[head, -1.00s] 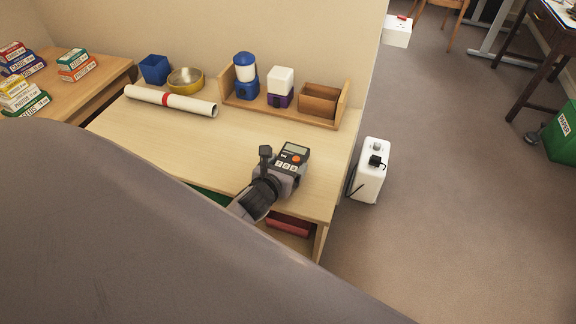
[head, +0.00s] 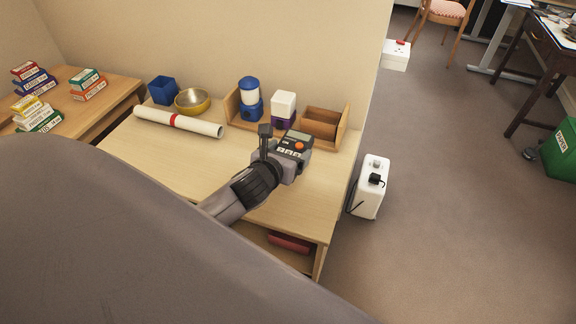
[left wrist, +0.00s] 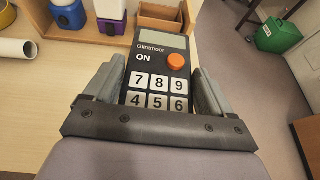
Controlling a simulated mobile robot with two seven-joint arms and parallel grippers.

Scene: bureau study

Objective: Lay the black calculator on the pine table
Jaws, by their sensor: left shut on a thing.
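The black calculator (head: 296,143) has a grey display, an orange button and white number keys. My left gripper (head: 283,157) is shut on it, one finger on each side. In the left wrist view the calculator (left wrist: 155,72) sits between both fingers, face showing, its lower keys hidden by the gripper. It appears held above the right part of a pale wooden table (head: 185,163); the exact gap cannot be told. My right gripper is not in view.
A wooden organizer (head: 338,135) with blue and purple dispensers stands at the table's back, close behind the calculator. A rolled paper (head: 200,127), a yellow bowl (head: 192,103) and a blue cube cup (head: 163,91) are at back left. The tabletop's middle is clear. A white canister (head: 368,190) stands right.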

